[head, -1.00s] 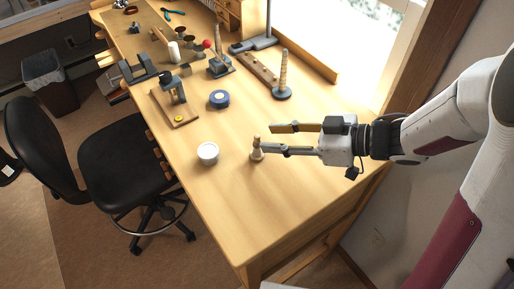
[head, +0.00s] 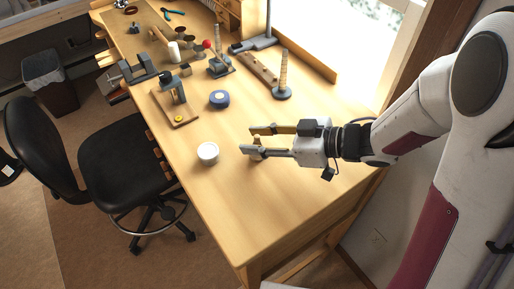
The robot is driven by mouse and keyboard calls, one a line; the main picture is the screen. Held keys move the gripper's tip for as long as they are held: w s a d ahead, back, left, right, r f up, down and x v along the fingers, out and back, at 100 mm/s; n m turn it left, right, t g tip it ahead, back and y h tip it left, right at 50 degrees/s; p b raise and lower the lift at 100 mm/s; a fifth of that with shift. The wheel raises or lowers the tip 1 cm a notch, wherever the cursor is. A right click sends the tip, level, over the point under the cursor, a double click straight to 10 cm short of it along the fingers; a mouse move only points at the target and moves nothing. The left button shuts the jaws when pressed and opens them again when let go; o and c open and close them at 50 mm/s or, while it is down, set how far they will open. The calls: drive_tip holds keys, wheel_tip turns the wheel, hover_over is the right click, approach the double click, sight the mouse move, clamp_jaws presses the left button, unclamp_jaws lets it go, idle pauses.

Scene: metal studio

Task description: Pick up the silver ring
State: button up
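I cannot make out the silver ring itself; it is too small or hidden. A small tan cone-shaped stand (head: 257,142) is on the front part of the workbench, right of the white cup. Only bits of it show around the lower finger of my gripper. My gripper (head: 249,140) points left, low over the bench at the stand. Its two fingers are apart, and the stand's top shows between them. I cannot tell whether either finger touches it.
Several tools crowd the far end of the workbench (head: 240,210). Its front is clear. A black chair (head: 125,155) is at left.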

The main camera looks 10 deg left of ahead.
idle(0.4)
clamp_jaws()
drive_tip(key=shift+r, duration=0.1)
drive_tip(key=shift+r, duration=4.9)
